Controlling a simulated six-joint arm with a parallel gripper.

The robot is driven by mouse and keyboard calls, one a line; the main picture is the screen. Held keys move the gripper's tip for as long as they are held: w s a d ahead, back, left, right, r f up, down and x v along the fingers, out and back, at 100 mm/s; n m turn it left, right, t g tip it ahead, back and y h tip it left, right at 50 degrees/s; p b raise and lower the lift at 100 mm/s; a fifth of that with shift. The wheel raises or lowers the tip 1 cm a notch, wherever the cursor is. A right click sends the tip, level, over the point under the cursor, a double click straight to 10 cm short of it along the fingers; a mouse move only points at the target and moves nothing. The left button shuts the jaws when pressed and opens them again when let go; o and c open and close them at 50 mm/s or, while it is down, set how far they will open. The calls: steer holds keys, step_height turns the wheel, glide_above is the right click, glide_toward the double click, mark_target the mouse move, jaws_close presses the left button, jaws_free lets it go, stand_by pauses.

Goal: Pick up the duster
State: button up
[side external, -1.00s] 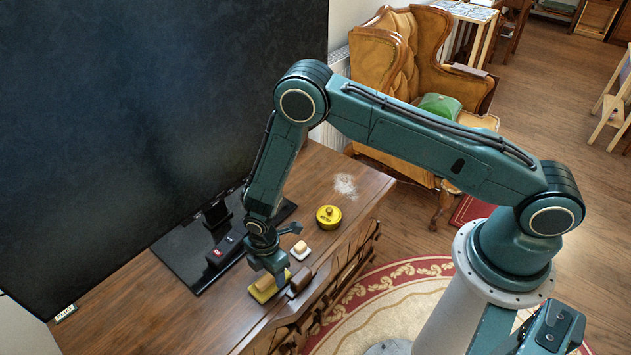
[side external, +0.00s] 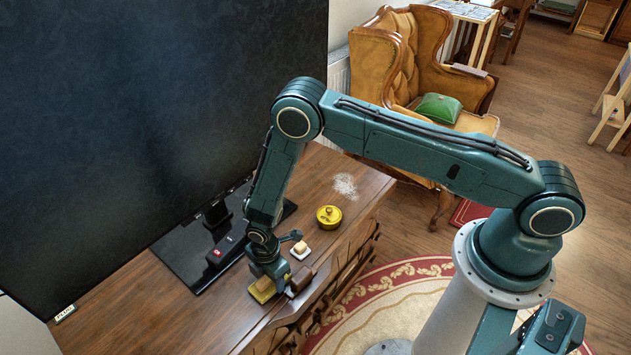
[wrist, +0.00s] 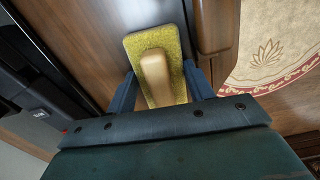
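The duster (side external: 261,290), a yellow pad with a light wooden handle, lies on the wooden cabinet top near its front edge. In the wrist view the duster (wrist: 155,75) shows pad and handle between my two fingers. My gripper (side external: 270,281) is low over the duster, pointing down. In the wrist view my gripper (wrist: 160,80) is open, one finger on each side of the duster. The near end of the duster is hidden behind the gripper body, and I cannot tell if the fingers touch the pad.
A dark brown block (side external: 299,281) lies close beside the gripper.

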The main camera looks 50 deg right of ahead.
steer(key=shift+r, duration=0.15)
steer(key=shift+c, duration=0.2)
step_height(320, 180, up, 20)
stand_by(0.9)
stand_by(0.3)
steer(key=o, duration=0.4)
steer(key=c, duration=0.3)
steer(key=w+d+f+m, duration=0.2)
steer(key=d, duration=0.6)
steer(key=w+d+f+m, duration=0.1)
steer(key=w+d+f, duration=0.1)
steer(key=d, duration=0.6)
steer(key=w+d+f+m, duration=0.2)
steer(key=d, duration=0.6)
steer(key=s+d+f+m, duration=0.2)
steer(key=s+d+f, duration=0.1)
steer(key=d, duration=0.7)
steer(key=s+d+f+m, duration=0.2)
steer(key=s+d+f, duration=0.1)
steer(key=d, duration=0.8)
steer(key=shift+s+d+f, duration=0.15)
steer(key=shift+s+d, duration=0.15)
steer(key=shift+s, duration=0.25)
